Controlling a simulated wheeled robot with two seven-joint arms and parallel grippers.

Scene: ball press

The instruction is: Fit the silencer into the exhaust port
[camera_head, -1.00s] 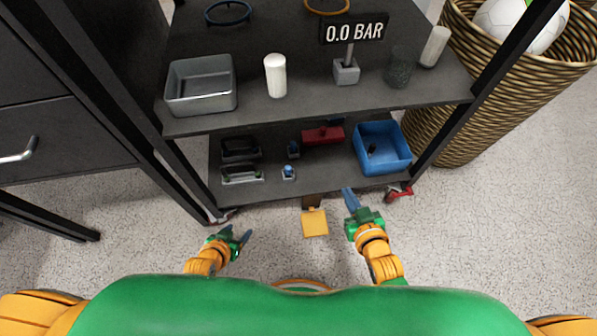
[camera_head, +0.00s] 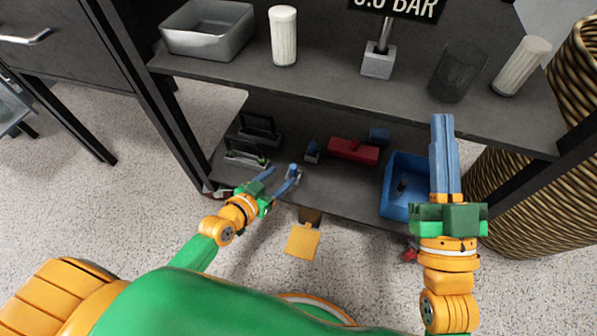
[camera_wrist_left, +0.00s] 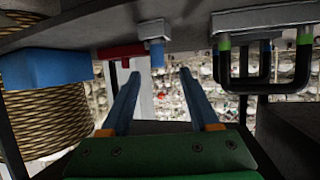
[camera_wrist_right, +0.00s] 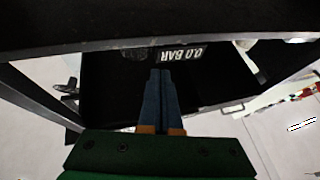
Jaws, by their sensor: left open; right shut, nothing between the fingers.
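No part is labelled silencer or exhaust port, so I cannot tell which they are. On the lower shelf, a small blue-topped fitting on a grey base (camera_wrist_left: 157,50) stands ahead of my left gripper. My left gripper (camera_head: 284,173) is open and empty, its fingertips just short of that fitting in the left wrist view (camera_wrist_left: 155,72). My right gripper (camera_head: 443,118) is shut and empty, raised in front of the upper shelf.
Dark brackets on grey bases (camera_head: 247,158) stand left of the fittings. The upper shelf (camera_head: 330,90) overhangs the lower one and carries a grey tray (camera_head: 206,30), white cylinders (camera_head: 284,38), a dark mesh cylinder (camera_head: 458,72) and a gauge sign (camera_head: 400,6). A wicker basket stands right.

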